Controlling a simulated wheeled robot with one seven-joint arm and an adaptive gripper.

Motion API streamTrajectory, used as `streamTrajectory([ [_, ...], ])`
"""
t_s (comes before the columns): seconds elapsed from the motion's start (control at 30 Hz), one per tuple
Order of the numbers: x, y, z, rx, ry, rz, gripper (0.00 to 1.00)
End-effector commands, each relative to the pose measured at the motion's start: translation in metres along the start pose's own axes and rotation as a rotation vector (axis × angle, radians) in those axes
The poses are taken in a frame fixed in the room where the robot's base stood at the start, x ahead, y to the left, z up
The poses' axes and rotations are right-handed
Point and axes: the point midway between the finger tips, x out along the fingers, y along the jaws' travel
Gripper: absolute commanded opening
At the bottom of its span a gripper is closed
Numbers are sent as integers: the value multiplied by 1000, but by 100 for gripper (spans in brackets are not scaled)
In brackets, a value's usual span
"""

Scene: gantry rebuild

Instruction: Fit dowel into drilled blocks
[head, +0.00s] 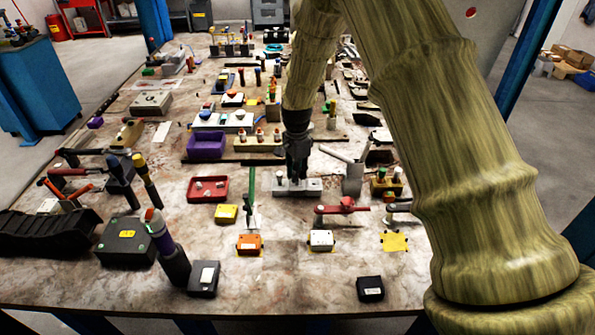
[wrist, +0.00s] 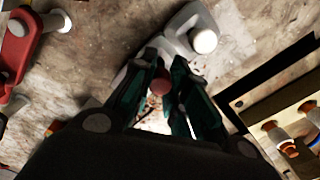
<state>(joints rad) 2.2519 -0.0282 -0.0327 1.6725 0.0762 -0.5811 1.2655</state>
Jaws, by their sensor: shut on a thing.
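My gripper (head: 297,172) points down over a light grey block (head: 314,187) near the middle of the bench. In the wrist view, my gripper (wrist: 160,88) is shut on a reddish-brown dowel (wrist: 160,81), whose round end shows between the fingers. The grey block (wrist: 183,20) lies beyond the fingertips, with a white round peg (wrist: 204,41) standing in it. The fingers hide the dowel's lower end and part of the block, so I cannot tell whether the dowel is in a hole.
A red clamp (head: 342,208) lies in front of the block to the right. A red tray (head: 208,189) is to the left. A wooden block (head: 262,143) with pegs stands behind. A grey holder (head: 354,180) is close on the right. Bare bench shows at the front.

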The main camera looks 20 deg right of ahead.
Motion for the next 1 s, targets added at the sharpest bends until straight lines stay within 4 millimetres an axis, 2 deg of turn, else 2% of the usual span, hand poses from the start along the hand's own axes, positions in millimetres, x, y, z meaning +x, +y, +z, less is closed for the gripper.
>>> streamTrajectory([
  [1.0,11,0,0,0,0,0,0],
])
